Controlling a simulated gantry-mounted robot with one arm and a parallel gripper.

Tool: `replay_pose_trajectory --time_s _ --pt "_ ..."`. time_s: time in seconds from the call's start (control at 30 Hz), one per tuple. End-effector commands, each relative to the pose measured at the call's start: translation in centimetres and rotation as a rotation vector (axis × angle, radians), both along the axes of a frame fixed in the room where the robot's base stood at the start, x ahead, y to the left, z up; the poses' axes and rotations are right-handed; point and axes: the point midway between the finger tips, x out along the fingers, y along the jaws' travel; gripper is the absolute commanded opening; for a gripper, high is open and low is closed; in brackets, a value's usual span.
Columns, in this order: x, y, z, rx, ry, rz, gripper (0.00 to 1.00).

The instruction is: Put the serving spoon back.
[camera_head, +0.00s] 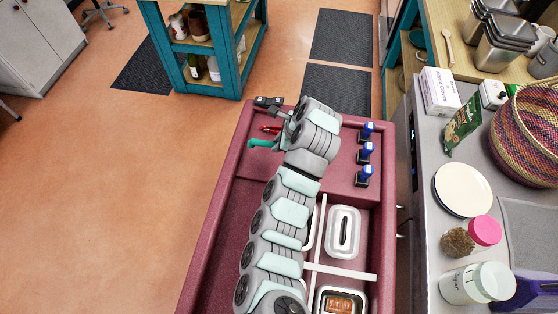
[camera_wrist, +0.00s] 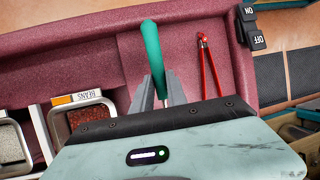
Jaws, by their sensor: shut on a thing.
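A utensil with a teal handle, which looks like the serving spoon (camera_wrist: 152,42), is between the fingers of my gripper (camera_wrist: 160,86), shut on it. The handle sticks out beyond the fingers; the other end is hidden. In the head view, the spoon's teal handle (camera_head: 262,143) shows left of my wrist, over the far left part of the maroon counter unit (camera_head: 222,212). I cannot tell whether it touches the surface. A lidded container (camera_head: 343,232) and an open one with reddish-brown contents (camera_head: 340,303) sit in the unit. The wrist view shows a container labelled BEANS (camera_wrist: 80,100).
Red tongs (camera_wrist: 209,66) lie beside the spoon in the maroon unit. A black ON/OFF switch (camera_wrist: 251,27) is on its edge. Several blue-topped items (camera_head: 366,152) stand at the right. The side counter at right holds a plate (camera_head: 463,190), jars and a woven basket (camera_head: 528,135).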

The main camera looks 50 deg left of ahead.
Motion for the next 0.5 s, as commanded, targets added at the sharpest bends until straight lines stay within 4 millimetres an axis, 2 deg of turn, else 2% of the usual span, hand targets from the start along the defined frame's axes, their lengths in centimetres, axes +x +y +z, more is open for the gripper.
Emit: replay_pose_trajectory --time_s 0.1,0.2,0.5 --pt "-0.2 -0.1 -2.9 -0.003 0.006 -0.001 0.0" --pt "-0.1 -0.1 -4.7 -0.002 0.005 -0.001 0.0" --pt "-0.1 -0.1 -7.0 -0.001 0.003 -0.002 0.0"
